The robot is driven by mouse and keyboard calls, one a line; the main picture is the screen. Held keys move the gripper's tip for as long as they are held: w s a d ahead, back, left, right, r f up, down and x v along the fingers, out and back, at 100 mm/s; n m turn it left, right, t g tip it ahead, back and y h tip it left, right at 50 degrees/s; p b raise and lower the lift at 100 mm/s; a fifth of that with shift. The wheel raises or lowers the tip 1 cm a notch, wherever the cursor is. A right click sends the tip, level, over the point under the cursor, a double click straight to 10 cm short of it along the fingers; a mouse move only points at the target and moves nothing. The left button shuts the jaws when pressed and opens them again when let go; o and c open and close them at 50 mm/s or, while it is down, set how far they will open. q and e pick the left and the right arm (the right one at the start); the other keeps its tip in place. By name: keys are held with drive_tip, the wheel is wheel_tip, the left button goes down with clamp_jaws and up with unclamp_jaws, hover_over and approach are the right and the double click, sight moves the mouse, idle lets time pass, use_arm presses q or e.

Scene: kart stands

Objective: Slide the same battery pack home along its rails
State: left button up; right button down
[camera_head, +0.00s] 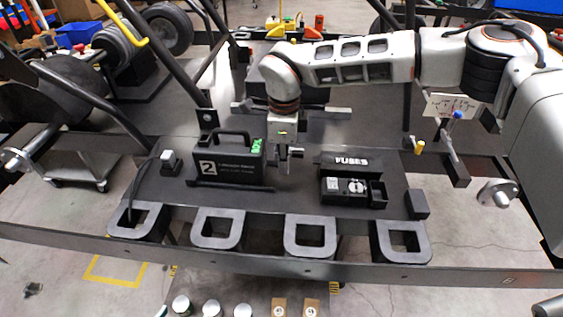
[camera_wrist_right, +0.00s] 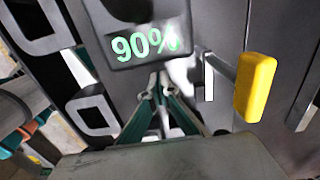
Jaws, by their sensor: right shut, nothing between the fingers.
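The battery pack (camera_head: 226,163) is a black box with a top handle, a white number 2 and a small green display. It sits upright on the dark deck (camera_head: 300,197), left of centre. In the right wrist view the pack's face (camera_wrist_right: 137,47) reads 90% in green. A thin dark rail (camera_head: 230,186) runs along its front foot; any other rail is hidden. My right gripper (camera_head: 285,166) is shut and empty, pointing down beside the pack's right end. Its fingers (camera_wrist_right: 158,98) show just below the display; I cannot tell whether they touch the pack. My left gripper is not in view.
The fuse box (camera_head: 350,185) with its lid marked FUSES stands right of the gripper. A grey connector with a cable (camera_head: 169,160) is left of the pack. A yellow handle (camera_wrist_right: 255,88) is near the fingers in the wrist view. Frame tubes cross both sides.

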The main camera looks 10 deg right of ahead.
drive_tip(key=r, duration=0.3)
drive_tip(key=shift+d+r, duration=0.25)
drive_tip(key=shift+d, duration=0.15)
use_arm(q)
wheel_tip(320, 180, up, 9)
drive_tip(key=p, duration=0.8)
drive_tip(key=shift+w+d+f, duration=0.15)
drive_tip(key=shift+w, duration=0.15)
use_arm(e)
drive_tip(key=s+d+r, duration=0.1)
drive_tip(key=d+r, duration=0.1)
drive_tip(key=r, duration=0.7)
drive_tip(key=d+r, duration=0.3)
drive_tip(key=r, duration=0.6)
drive_tip(key=shift+s+d+r, duration=0.2)
drive_tip(key=shift+s, duration=0.15)
drive_tip(key=shift+s, duration=0.1)
